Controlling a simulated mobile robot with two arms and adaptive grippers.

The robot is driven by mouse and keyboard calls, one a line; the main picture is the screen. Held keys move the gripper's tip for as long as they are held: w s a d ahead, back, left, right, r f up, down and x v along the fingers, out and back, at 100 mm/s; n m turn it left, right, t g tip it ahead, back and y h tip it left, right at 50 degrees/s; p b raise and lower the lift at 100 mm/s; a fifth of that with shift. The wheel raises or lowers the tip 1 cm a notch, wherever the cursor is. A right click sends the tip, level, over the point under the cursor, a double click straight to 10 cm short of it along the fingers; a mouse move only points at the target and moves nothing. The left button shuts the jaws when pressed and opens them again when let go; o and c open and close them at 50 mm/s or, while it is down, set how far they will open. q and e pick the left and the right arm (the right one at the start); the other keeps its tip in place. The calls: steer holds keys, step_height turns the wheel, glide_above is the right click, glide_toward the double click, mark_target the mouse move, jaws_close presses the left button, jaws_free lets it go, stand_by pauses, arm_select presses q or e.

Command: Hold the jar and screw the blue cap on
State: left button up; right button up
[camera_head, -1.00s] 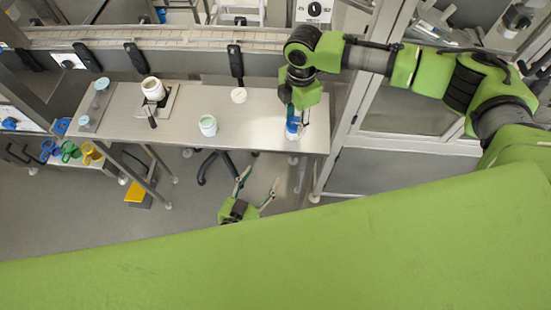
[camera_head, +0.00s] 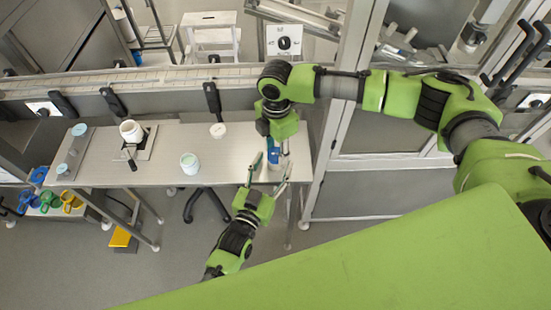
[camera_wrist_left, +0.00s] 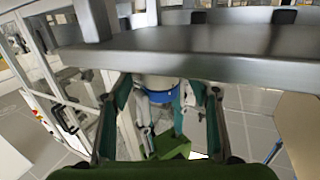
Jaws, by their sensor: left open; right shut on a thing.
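The blue cap (camera_head: 273,154) is at the right end of the steel table, between the fingers of my right gripper (camera_head: 277,146), which points down and is shut on it. A white jar (camera_wrist_left: 158,82) shows directly against the cap in the left wrist view, where the picture appears upside down; the blue cap (camera_wrist_left: 158,97) is there too. I cannot tell whether the cap is seated on the jar. My left gripper (camera_head: 271,169) is open and empty at the table's front edge. Its fingers point towards the jar, one on each side in the wrist view, apart from it.
The steel table (camera_head: 165,172) also carries a white cup with pale green content (camera_head: 189,163), a white container (camera_head: 131,131) on a stand and a small white disc (camera_head: 218,130). Coloured mugs (camera_head: 48,201) stand at the lower left. A rail runs along the back.

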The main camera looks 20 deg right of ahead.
arm_select(q)
steer(key=shift+x, duration=1.15)
steer(key=c, duration=1.3)
arm_select(e)
steer(key=shift+o, duration=0.3)
arm_select(q)
steer(key=shift+c, duration=0.2)
arm_select(e)
jaws_close()
steer(key=m, duration=0.4)
steer(key=shift+m, duration=0.9)
steer(key=shift+m, duration=1.2)
steer(key=m, duration=0.3)
